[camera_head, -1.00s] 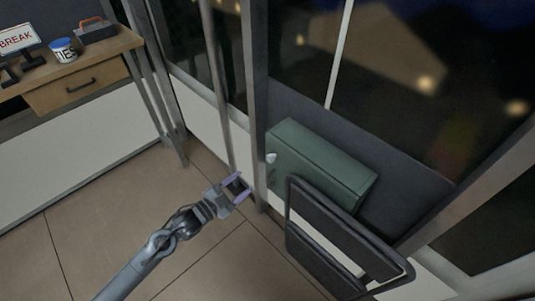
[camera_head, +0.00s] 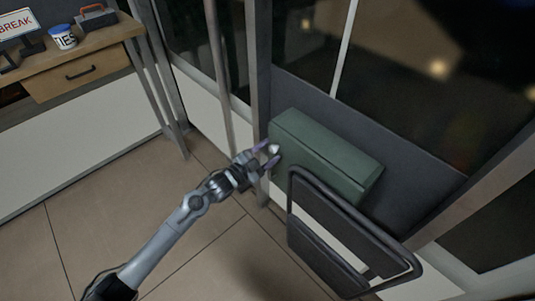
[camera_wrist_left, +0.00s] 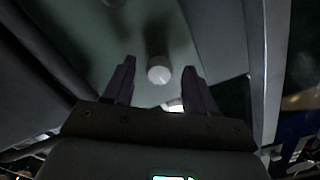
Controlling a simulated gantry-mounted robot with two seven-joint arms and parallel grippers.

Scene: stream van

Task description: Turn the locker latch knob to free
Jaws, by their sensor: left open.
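The green locker (camera_head: 326,158) is mounted low on the wall, right of the middle in the head view. Its pale latch knob (camera_head: 274,149) is on the left end face. In the left wrist view the knob (camera_wrist_left: 158,71) is a round light-grey piece on the green face (camera_wrist_left: 120,45). My left gripper (camera_head: 268,153) is open at the knob. In the wrist view its two dark fingers (camera_wrist_left: 157,84) stand on either side of the knob, with gaps on both sides; I cannot tell whether the tips reach past it. My right gripper is not in view.
A dark folding seat frame (camera_head: 345,235) stands close in front of the locker. A metal post (camera_head: 258,95) rises just left of the knob. A wooden desk (camera_head: 85,65) with a drawer is at the upper left. The floor (camera_head: 200,255) is clear.

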